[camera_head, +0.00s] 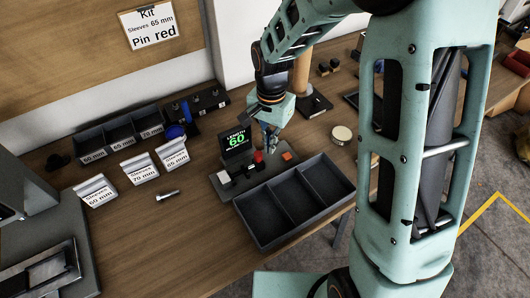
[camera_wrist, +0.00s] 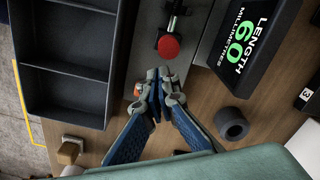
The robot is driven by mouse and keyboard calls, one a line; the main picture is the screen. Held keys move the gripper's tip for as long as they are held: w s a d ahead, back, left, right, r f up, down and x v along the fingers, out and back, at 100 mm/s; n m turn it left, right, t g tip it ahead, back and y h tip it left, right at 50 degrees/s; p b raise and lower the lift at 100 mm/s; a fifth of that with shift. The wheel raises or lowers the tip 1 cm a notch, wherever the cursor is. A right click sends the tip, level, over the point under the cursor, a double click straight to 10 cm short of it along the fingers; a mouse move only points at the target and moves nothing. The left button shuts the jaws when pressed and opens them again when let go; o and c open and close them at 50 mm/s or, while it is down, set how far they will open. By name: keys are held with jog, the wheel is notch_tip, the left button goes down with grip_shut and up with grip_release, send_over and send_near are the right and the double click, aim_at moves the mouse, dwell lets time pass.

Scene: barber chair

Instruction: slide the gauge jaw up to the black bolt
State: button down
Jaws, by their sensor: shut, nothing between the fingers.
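The length gauge stands on the bench with its display (camera_head: 237,142) reading 60. Its grey base (camera_head: 229,189) runs beside a dark divided tray. A red round knob (camera_head: 258,157) sits on the base, and shows in the wrist view (camera_wrist: 168,46) with dark metal parts behind it. I cannot tell which dark part is the black bolt, or clearly make out the jaw. My gripper (camera_head: 269,148) is above the gauge's right end, pointing down. In the wrist view my gripper (camera_wrist: 158,78) has its fingertips together, just short of the red knob; contact cannot be told. It holds nothing.
The divided tray (camera_head: 239,210) is close in front of the gauge. A dark hollow cylinder (camera_wrist: 230,123) lies right of my fingers in the wrist view. Labelled bins (camera_head: 103,142), sleeve cards (camera_head: 139,169) and a loose metal pin (camera_head: 167,195) are to the left.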

notch_tip(320, 180, up, 7)
jog(key=p, duration=0.4)
dwell(0.4)
